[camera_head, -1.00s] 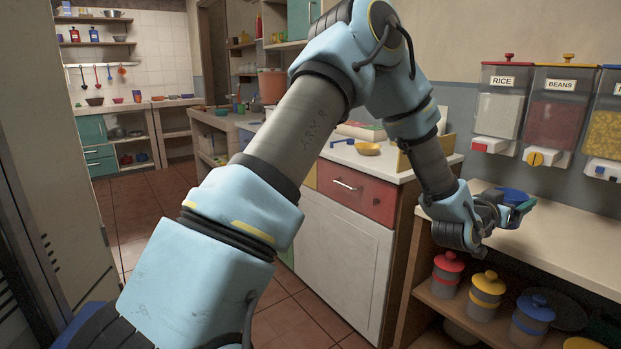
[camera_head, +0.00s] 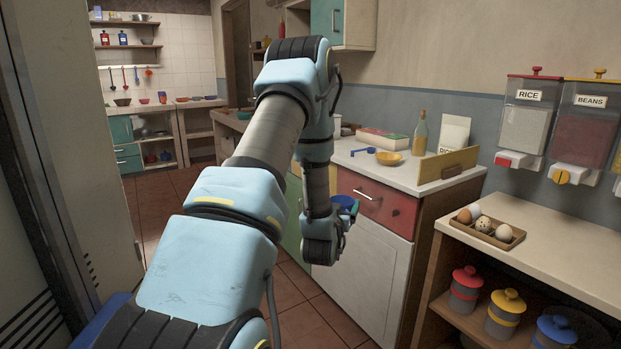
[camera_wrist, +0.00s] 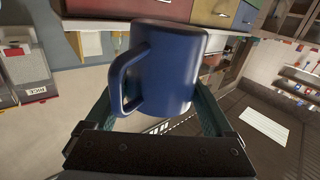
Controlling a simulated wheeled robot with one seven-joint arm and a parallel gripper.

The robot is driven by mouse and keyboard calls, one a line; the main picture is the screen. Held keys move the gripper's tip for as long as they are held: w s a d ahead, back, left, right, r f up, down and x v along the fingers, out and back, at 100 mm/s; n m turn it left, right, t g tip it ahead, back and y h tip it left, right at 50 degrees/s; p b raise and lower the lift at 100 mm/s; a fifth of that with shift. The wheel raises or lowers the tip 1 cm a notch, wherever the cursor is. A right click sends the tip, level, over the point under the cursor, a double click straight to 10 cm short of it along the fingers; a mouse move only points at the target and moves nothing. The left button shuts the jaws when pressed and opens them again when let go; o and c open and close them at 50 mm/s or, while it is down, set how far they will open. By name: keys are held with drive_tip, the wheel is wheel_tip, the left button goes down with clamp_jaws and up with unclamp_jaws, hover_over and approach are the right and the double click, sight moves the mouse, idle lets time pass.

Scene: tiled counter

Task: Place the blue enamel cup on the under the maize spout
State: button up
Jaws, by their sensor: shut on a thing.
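The blue enamel cup (camera_wrist: 172,65) is between my gripper's teal fingers (camera_wrist: 158,108) in the wrist view, with its handle to the left. In the head view, my gripper (camera_head: 346,208) holds the cup in front of the red drawer; only a small part of the cup shows past the wrist. My gripper is shut on the cup, off any surface. The rice dispenser (camera_head: 524,118) and beans dispenser (camera_head: 583,125) hang on the wall at the right. The maize dispenser and the space under its spout are not clearly in view.
The wooden shelf counter (camera_head: 540,258) at the right holds an egg tray (camera_head: 487,231); lidded jars stand below. The white counter (camera_head: 365,160) carries a yellow bowl (camera_head: 389,157), a bottle (camera_head: 420,134) and a board (camera_head: 447,168). Tiled floor (camera_head: 310,312) lies below my arm.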

drive_tip(key=s+a+n+y+p, duration=0.1)
drive_tip(key=a+n+y, duration=0.2)
drive_tip(key=a, duration=1.6)
drive_tip(key=y, duration=0.2)
drive_tip(key=shift+r+n+t+y, duration=0.25)
drive_tip(key=shift+n+t+y, duration=0.05)
drive_tip(key=shift+t, duration=0.1)
drive_tip(key=shift+d, duration=0.1)
